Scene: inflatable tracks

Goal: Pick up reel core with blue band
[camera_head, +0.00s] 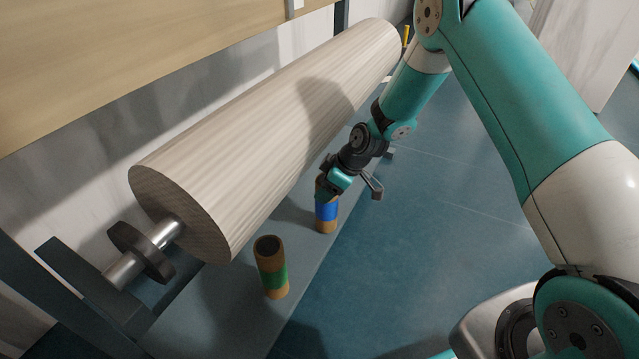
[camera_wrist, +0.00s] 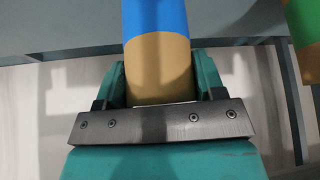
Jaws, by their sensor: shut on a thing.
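The reel core with the blue band (camera_head: 326,212) is a brown cardboard tube standing upright on the grey ledge in the head view. My gripper (camera_head: 328,187) is at its upper part and covers the top end. In the wrist view the blue-banded core (camera_wrist: 158,60) runs between the two teal fingers of my gripper (camera_wrist: 160,82), which are shut on its brown end. In the head view I cannot tell whether its lower end touches the ledge.
A second core with a green band (camera_head: 271,268) stands upright on the grey ledge (camera_head: 215,320), nearer and to the left. A large pale roll (camera_head: 270,125) on a metal shaft (camera_head: 145,255) lies along the wall behind. Open blue floor (camera_head: 430,240) is to the right.

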